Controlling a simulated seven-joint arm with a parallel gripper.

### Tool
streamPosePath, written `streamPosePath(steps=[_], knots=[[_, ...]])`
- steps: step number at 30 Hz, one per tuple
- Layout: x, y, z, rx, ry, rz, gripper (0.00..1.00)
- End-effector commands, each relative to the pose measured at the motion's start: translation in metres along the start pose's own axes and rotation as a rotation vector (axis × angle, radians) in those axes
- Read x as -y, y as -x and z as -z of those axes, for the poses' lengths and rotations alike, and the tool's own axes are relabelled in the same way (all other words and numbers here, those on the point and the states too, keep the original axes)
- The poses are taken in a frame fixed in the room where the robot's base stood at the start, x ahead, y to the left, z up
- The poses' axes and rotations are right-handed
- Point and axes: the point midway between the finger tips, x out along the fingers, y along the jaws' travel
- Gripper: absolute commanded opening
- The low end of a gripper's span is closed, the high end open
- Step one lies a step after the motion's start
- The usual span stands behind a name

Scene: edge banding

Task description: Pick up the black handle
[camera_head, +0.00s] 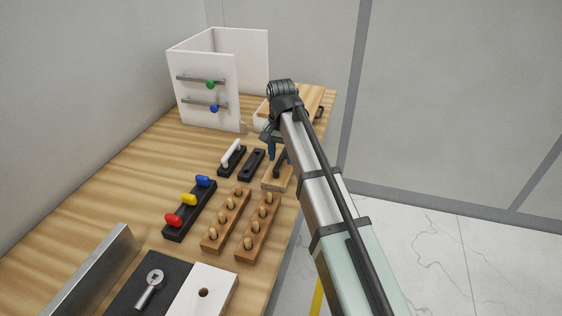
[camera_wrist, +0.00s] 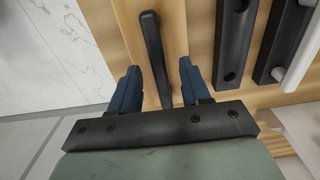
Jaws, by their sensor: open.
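The black handle (camera_wrist: 153,45) is a long dark bar on a light wooden block (camera_wrist: 122,20). In the wrist view it runs lengthwise between the two blue fingers of my gripper (camera_wrist: 159,66). The fingers are open, one on each side of the handle, with a visible gap to it on both sides. In the head view the handle (camera_head: 281,160) shows partly beside my gripper (camera_head: 272,150), above the wooden block (camera_head: 275,183) near the table's right edge. My arm hides part of that area. How far the fingertips are above the block is hard to tell.
A dark block with two holes (camera_head: 251,164) and a dark block with a white handle (camera_head: 231,160) stand left of the gripper. Two wooden peg racks (camera_head: 226,220) and a rack of coloured knobs (camera_head: 189,210) lie nearer. A white cabinet (camera_head: 205,85) stands behind.

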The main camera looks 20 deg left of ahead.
Motion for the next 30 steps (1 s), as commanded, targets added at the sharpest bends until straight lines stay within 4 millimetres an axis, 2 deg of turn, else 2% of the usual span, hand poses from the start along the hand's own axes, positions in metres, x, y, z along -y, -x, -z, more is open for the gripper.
streamPosePath(steps=[22, 23, 30], knots=[[0.0, -0.0047, -0.0001, 0.0, 0.0, 0.0, 0.47], [0.0, -0.0047, -0.0001, 0.0, 0.0, 0.0, 0.46], [0.0, -0.0047, 0.0, 0.0, 0.0, 0.0, 0.23]])
